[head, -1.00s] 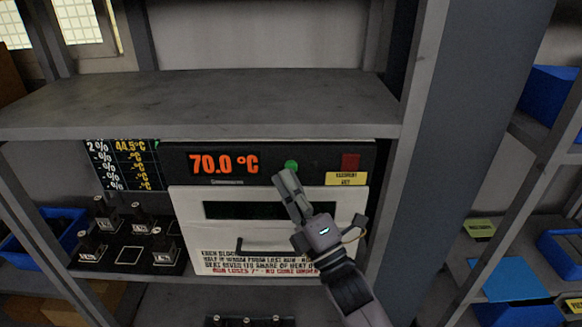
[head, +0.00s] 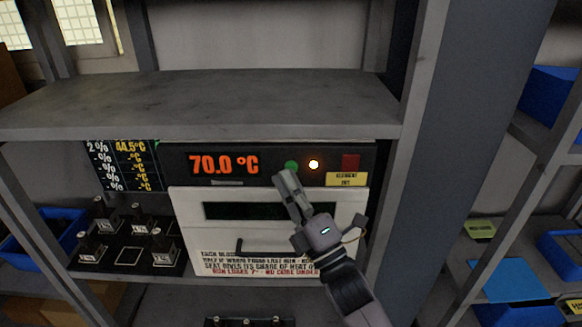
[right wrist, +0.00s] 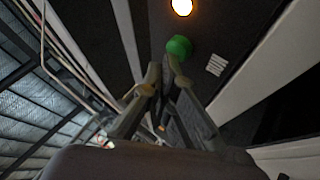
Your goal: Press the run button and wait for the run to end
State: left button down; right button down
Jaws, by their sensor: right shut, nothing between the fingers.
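The green run button (head: 291,165) is on the dark control panel of the oven-like unit. My right gripper (head: 284,175) is shut and empty, its fingertips just below the button. In the right wrist view the green button (right wrist: 178,47) is right at the fingertips (right wrist: 162,68); I cannot tell whether they touch. An orange-white lamp (head: 313,164) glows to the right of the button, and it also shows in the right wrist view (right wrist: 182,6). The display (head: 224,165) reads 70.0 °C. The unit's white door (head: 190,215) is closed. My left gripper is not in view.
A black rack (head: 128,255) with several valve blocks stands left of the unit, below a readout board (head: 123,165). A shelf (head: 200,105) overhangs the panel; a post (head: 420,150) stands at right.

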jog(key=shift+s, duration=0.2)
jog(key=s+p, duration=0.1)
jog(key=s, duration=0.4)
jog(key=shift+s, duration=0.4)
